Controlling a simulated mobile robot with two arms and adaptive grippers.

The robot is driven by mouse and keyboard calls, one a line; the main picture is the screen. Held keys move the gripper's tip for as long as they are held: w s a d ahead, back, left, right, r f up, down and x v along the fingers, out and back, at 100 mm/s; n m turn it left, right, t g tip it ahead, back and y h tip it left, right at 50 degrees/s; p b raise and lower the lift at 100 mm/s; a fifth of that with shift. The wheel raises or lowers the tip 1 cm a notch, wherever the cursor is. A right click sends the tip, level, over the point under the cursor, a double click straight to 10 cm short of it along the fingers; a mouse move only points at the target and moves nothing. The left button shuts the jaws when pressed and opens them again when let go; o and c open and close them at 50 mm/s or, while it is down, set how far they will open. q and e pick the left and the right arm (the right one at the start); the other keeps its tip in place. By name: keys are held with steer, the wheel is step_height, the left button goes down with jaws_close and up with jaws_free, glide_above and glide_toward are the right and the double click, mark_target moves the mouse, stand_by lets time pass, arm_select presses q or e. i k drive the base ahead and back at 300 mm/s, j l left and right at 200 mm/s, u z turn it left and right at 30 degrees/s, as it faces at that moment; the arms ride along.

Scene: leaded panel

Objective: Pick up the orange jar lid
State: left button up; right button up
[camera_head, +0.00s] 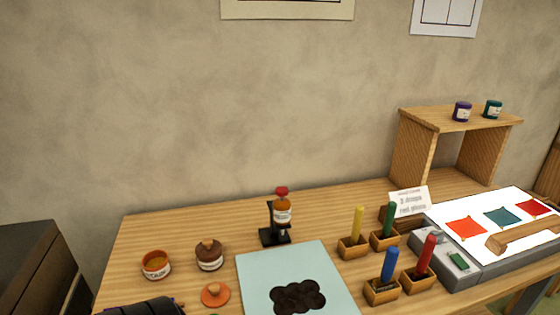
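The orange jar lid (215,294) lies on the wooden table near the bottom of the head view, with a round knob on top. Above and to its left stands an open labelled jar (156,264) with orange contents. A jar with a brown knobbed lid (209,255) stands just behind the orange lid. A dark shape, apparently my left gripper (150,306), shows at the bottom edge, left of the orange lid and apart from it. Its fingers cannot be made out. My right gripper is not in view.
A pale blue mat (262,262) with a dark round-lobed piece lies right of the lid. A black stand (273,237) holds a small red-topped bottle. Several coloured sticks in wooden holders (353,248), a grey-edged white panel (478,214) and a wooden shelf (412,150) are further right.

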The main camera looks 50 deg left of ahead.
mark_target(216, 295)
steer(key=u, duration=2.6)
